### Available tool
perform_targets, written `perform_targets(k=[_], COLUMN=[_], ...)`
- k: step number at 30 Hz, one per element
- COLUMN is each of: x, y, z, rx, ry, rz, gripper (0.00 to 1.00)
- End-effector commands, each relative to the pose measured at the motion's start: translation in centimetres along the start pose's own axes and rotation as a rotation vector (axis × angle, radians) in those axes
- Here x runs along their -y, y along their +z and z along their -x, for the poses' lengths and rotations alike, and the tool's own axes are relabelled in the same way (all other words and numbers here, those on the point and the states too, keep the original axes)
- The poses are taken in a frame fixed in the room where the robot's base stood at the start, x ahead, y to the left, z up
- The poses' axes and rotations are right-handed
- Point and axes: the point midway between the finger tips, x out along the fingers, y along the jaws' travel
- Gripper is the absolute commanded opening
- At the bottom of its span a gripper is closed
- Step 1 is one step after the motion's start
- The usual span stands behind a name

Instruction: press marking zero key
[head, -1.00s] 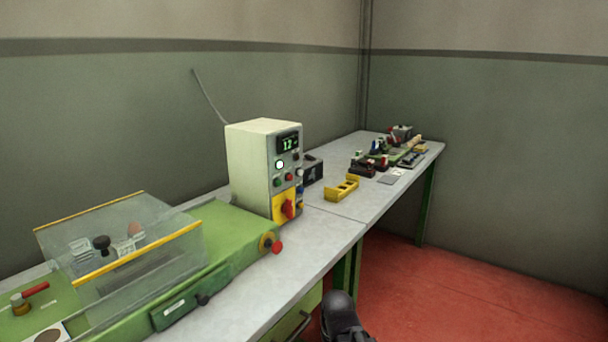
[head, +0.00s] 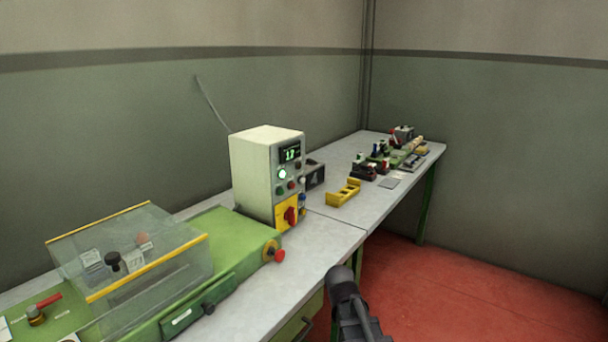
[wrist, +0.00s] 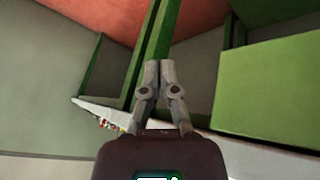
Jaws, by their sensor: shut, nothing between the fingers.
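The pale control box (head: 257,177) stands on the bench in the head view. Its front carries a lit display (head: 291,153), a white-green lit button (head: 282,174), small green, red, dark and pale buttons, and a red rotary switch on a yellow plate (head: 287,213). No label is legible, so I cannot tell which is the marking zero key. My gripper (wrist: 159,66) is shut and empty in the wrist view, apart from the box. In the head view the dark end of my arm is low, in front of the bench edge.
A green machine with a clear guard (head: 135,255) and a red knob (head: 279,255) fills the bench's left. A yellow holder (head: 343,194) and several small tools lie farther back. Bare bench top (head: 315,246) lies before the box. The red floor (head: 440,285) is open at right.

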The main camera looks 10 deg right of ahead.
Motion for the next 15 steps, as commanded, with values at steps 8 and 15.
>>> perform_targets(k=[8, 15], x=[-3.6, -5.6], y=[-8.9, -14.8], z=[1.9, 3.1], rx=[-0.249, -0.44], ry=[0.112, 0.188], rz=[0.054, 0.12], gripper=[0.0, 0.0])
